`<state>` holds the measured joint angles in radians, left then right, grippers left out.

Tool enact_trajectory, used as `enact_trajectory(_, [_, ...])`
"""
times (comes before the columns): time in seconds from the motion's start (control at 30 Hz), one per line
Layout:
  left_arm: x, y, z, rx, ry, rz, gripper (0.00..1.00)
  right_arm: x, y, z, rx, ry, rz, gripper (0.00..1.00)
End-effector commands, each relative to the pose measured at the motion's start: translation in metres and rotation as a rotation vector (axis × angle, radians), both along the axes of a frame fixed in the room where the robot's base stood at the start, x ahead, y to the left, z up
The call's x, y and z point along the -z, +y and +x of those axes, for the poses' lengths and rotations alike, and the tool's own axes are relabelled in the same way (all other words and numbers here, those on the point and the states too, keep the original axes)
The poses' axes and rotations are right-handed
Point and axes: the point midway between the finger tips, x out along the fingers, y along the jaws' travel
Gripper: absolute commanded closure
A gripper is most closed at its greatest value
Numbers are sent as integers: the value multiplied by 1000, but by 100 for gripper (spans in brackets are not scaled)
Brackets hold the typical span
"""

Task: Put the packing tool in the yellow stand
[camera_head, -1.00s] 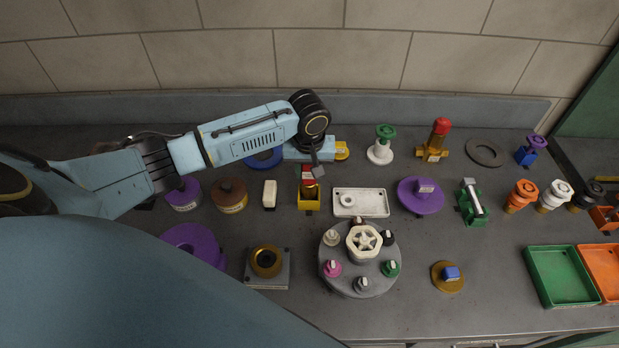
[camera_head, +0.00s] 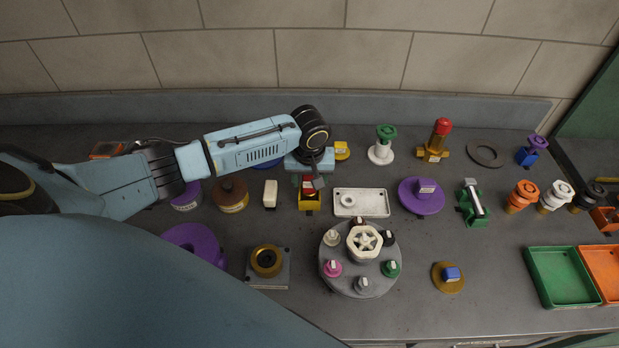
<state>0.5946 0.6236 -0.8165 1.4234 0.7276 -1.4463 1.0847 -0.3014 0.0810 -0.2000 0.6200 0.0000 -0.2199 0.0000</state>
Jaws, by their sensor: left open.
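The yellow stand (camera_head: 309,203) is a small open block on the bench, left of the white tray. A red-topped piece (camera_head: 308,190), which looks like the packing tool, stands at the yellow stand, partly hidden under my left gripper. My left gripper (camera_head: 314,183) points down over it from behind and is open, with its dark fingers at the red top. Whether the fingers touch the piece, and how deep it sits in the stand, I cannot tell. My right gripper is not in view.
The white tray (camera_head: 374,203) is just right of the stand, and a white block (camera_head: 270,194) is to its left. A grey carousel with several knobs (camera_head: 345,283) stands in front. A purple disc (camera_head: 418,203) lies farther right.

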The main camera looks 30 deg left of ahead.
Motion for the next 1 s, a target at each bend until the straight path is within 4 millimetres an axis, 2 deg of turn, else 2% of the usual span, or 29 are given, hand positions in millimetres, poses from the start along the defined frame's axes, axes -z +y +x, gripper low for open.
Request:
enact_trajectory(0.13, [-2,0,0,0,-1,0,46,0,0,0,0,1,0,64])
enact_trajectory(0.23, [-11,-1,0,1,-3,-1,46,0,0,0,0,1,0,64])
enact_trajectory(0.7, [-103,-6,-9,1,-3,-1,46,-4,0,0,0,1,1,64])
enact_trajectory(0.83, [-117,-7,-11,0,-1,-2,46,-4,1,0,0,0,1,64])
enact_trajectory(1.0, [-123,-8,-12,-1,0,0,46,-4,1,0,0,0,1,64])
